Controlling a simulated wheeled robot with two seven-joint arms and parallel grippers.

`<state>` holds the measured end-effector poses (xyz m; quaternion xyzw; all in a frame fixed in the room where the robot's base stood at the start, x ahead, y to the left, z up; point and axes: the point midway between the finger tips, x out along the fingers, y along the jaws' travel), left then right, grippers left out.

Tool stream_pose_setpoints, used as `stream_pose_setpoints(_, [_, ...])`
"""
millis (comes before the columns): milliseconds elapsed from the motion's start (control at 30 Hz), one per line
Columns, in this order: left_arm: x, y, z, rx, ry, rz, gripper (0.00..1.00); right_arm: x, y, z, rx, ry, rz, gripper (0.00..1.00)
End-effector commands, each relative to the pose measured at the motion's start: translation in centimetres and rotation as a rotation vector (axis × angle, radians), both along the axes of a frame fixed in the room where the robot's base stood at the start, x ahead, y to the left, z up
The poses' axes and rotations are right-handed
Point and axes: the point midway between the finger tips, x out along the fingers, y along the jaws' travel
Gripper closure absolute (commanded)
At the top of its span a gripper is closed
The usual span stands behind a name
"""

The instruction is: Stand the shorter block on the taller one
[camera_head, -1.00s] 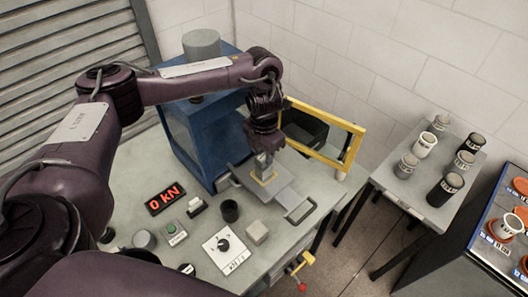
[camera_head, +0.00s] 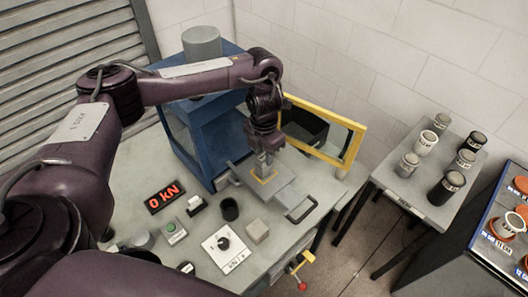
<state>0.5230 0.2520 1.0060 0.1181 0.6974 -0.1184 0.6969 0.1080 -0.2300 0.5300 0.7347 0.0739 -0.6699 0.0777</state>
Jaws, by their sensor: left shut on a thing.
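My left gripper (camera_head: 263,160) points down over the sliding plate of the blue press, inside a yellow square outline. It is shut on a small grey block, mostly hidden by the fingers, at or just above the plate; I cannot tell whether it touches. A pale grey block (camera_head: 257,231) stands apart on the bench, nearer to me, beside a white dial panel. I cannot tell from this view which block is taller. My right gripper is not in view.
The blue press (camera_head: 192,148) stands behind the plate, its yellow-framed door (camera_head: 352,146) open to the right. A black cup (camera_head: 229,209), a red "0 KN" display (camera_head: 166,197) and a dial panel (camera_head: 225,250) are on the bench. A side table (camera_head: 408,185) holds several cylinders.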

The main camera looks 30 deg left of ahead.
Motion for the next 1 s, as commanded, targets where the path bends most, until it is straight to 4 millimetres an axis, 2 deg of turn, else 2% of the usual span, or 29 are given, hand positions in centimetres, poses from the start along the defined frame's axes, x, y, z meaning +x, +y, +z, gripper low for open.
stream_pose_setpoints(267, [0.0, 0.0, -0.1, 0.0, -0.001, 0.0, 1.0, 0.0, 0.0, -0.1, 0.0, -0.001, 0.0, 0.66])
stream_pose_setpoints(300, [0.0, 0.0, -0.1, 0.0, -0.001, 0.0, 0.68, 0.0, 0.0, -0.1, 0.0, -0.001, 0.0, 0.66])
stream_pose_setpoints(500, [0.0, 0.0, -0.1, 0.0, -0.001, 0.0, 0.44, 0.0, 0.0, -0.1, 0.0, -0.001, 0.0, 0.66])
stream_pose_setpoints(767, [0.0, 0.0, -0.1, 0.0, 0.0, 0.0, 0.44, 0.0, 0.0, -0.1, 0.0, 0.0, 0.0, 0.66])
stream_pose_setpoints(867, [0.1, 0.0, 0.6, 0.001, -0.003, -0.002, 0.44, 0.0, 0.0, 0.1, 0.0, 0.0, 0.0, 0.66])
stream_pose_setpoints(1000, [0.2, 0.0, 2.7, 0.001, -0.006, -0.002, 0.44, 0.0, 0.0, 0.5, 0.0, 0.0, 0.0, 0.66])
